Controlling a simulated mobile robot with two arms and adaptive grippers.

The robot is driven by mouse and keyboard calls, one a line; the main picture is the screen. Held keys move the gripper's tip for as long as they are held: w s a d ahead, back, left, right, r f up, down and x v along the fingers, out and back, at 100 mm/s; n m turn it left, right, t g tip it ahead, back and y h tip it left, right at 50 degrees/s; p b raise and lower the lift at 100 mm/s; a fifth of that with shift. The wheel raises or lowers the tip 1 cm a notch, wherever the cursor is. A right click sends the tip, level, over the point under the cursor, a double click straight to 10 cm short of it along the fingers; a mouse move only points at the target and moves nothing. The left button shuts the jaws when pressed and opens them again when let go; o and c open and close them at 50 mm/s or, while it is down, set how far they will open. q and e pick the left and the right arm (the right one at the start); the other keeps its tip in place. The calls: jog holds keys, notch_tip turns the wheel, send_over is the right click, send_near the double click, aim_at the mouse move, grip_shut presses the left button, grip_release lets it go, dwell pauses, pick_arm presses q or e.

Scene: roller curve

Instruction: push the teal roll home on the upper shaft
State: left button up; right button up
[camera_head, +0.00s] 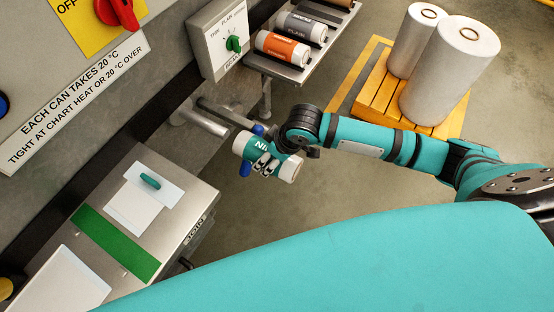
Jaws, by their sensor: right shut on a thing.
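The teal roll (243,147) has a white end and a partly hidden label that begins "Ni". My right gripper (254,150) is shut around its middle, with a blue piece on either side of the roll. The roll is tilted in the picture, its left end close to two grey shafts (211,116) that stick out from the wall side. The roll and gripper hide the outer shaft ends, so I cannot tell whether the roll is on a shaft or which shaft is the upper one. My left gripper is not in view.
A steel rack (272,70) holds an orange roll (283,49) and a grey roll (302,26). A dial box (221,40) hangs beside it. A steel cabinet (183,215) stands below left. A wooden pallet (375,97) bears white rolls. Floor is clear right of the cabinet.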

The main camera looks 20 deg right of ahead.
aim_at(208, 122)
jog(key=shift+w+a, duration=0.4)
jog(key=shift+w, duration=0.1)
jog(key=shift+w+a+r, duration=0.1)
jog(key=shift+w+a, duration=0.65)
jog(key=shift+w, duration=0.15)
jog(key=shift+w+a, duration=0.5)
jog(key=shift+w, duration=0.2)
jog(key=shift+w+a, duration=0.5)
jog(key=shift+w, duration=0.15)
jog(key=shift+w+a+b, duration=0.25)
jog(key=shift+w+a, duration=0.6)
jog(key=shift+w, duration=0.25)
jog(key=shift+w+a+b, duration=0.25)
jog(key=shift+w+a, duration=0.65)
jog(key=shift+w, duration=0.25)
jog(key=shift+w+a+b, duration=0.25)
jog(key=shift+w+a, duration=0.6)
jog(key=shift+w, duration=0.25)
jog(key=shift+w+a+b, duration=0.6)
jog(key=shift+w+a, duration=0.3)
jog(key=shift+w, duration=0.2)
jog(key=shift+w+a+b, duration=0.6)
jog(key=shift+w+a, duration=0.25)
jog(key=shift+w, duration=0.25)
